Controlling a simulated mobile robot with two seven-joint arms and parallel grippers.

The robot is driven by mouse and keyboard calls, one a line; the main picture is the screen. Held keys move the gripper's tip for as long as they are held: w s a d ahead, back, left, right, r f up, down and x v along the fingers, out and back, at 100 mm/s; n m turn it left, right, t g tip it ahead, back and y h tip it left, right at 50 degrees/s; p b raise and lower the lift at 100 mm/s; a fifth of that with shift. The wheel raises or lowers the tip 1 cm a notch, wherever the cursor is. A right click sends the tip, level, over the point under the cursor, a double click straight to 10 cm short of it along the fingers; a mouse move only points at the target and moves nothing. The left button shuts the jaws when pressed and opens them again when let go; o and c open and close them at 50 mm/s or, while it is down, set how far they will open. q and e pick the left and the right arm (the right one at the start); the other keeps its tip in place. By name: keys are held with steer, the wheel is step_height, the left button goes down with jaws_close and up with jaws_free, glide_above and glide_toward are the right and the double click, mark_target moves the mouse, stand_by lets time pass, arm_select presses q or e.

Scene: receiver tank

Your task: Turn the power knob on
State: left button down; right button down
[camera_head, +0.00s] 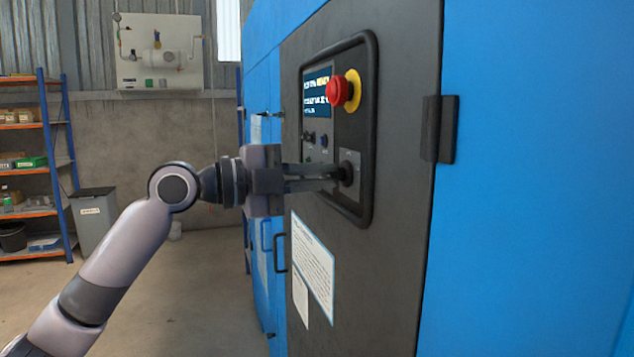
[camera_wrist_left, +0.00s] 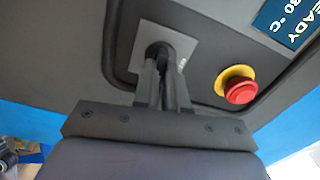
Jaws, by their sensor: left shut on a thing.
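The power knob (camera_head: 346,174) is a small black knob on a grey square plate, low on the control panel (camera_head: 368,120) of the blue machine. My left gripper (camera_head: 338,175) reaches the panel from the left and its fingers are shut on the knob. In the left wrist view the knob (camera_wrist_left: 160,50) shows between the fingertips (camera_wrist_left: 163,62), in front of its grey plate. The fingers hide much of it, and I cannot read its turn position. My right gripper is not in view.
A red emergency button (camera_head: 339,91) with a yellow collar sits above the knob, beside a lit display (camera_head: 316,90). Small dark buttons (camera_head: 323,140) are left of the knob. A door handle (camera_head: 279,252) is lower left. Shelves (camera_head: 25,126) and a grey bin (camera_head: 95,220) stand far left.

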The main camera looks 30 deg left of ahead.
arm_select(q)
steer(key=shift+m, duration=0.9)
steer(key=c, duration=1.2)
jaws_free()
steer(key=shift+s+a+f, duration=0.1)
steer(key=b+v, duration=0.2)
steer(key=v, duration=0.5)
